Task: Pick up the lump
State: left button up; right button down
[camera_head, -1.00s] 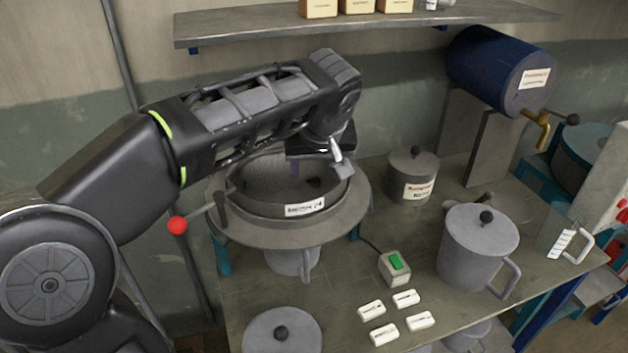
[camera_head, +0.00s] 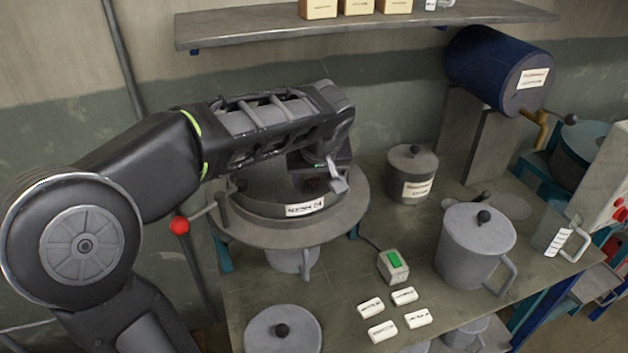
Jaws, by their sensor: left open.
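A small dark brown lump (camera_head: 312,185) lies inside the round grey sieve (camera_head: 262,208), near its right side. The arm partly covers the sieve's inside, so the lump shows only in part. My left gripper (camera_head: 321,178) reaches down over the sieve from above, close to the lump. It is open, with one finger showing to the right of the lump and the other mostly hidden by the arm. Nothing shows between the fingers as gripped. My right gripper is not in view.
The sieve sits on a round grey stand with a red-knobbed lever (camera_head: 180,225). A shelf (camera_head: 370,25) runs above.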

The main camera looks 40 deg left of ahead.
pick_arm(q)
jog(key=shift+c, duration=0.3)
grip_shut()
dwell(0.4)
